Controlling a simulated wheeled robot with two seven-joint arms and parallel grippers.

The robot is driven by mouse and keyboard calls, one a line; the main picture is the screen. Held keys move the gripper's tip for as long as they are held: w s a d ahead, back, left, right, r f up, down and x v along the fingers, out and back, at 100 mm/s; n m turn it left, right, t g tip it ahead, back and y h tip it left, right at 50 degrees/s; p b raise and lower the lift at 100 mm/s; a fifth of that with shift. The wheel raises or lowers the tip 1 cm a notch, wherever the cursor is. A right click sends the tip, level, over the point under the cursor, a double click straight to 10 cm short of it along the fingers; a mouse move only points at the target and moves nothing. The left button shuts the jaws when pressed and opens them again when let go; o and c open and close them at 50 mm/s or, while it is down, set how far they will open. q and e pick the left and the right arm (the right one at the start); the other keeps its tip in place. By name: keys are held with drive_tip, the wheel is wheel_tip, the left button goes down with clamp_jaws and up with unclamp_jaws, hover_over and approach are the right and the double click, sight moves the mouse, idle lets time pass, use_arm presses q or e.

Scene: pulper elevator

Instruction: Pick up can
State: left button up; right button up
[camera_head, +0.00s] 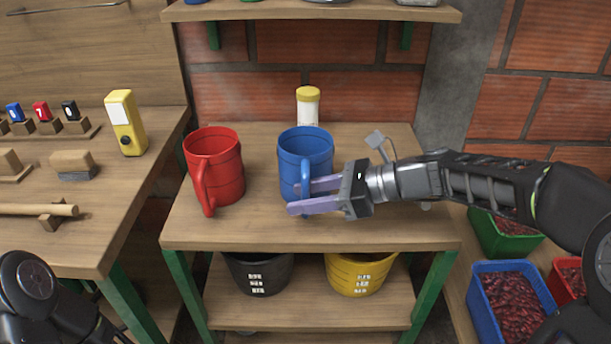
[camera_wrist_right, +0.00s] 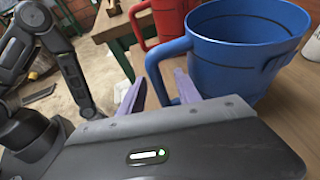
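A blue can (camera_head: 308,153) with a side handle stands upright on the wooden shelf table (camera_head: 250,233). A similar red can (camera_head: 217,162) stands to its left, its handle facing the front. My right gripper (camera_head: 294,199) reaches in from the right, in front of the blue can. Its two purple fingers are apart, at the handle's height. In the right wrist view the blue can (camera_wrist_right: 245,50) is close, and its handle comes down between the spread fingers (camera_wrist_right: 160,88). I cannot tell whether either finger touches it. My left gripper is not in view; only part of that arm shows at lower left.
A white jar with a yellow lid (camera_head: 308,106) stands behind the blue can. A workbench (camera_head: 105,215) on the left carries a yellow device (camera_head: 125,123), brushes and stamps. Black and yellow buckets (camera_head: 362,274) are below; crates of red berries (camera_head: 510,300) are at right.

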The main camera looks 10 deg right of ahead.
clamp_jaws()
idle(1.4)
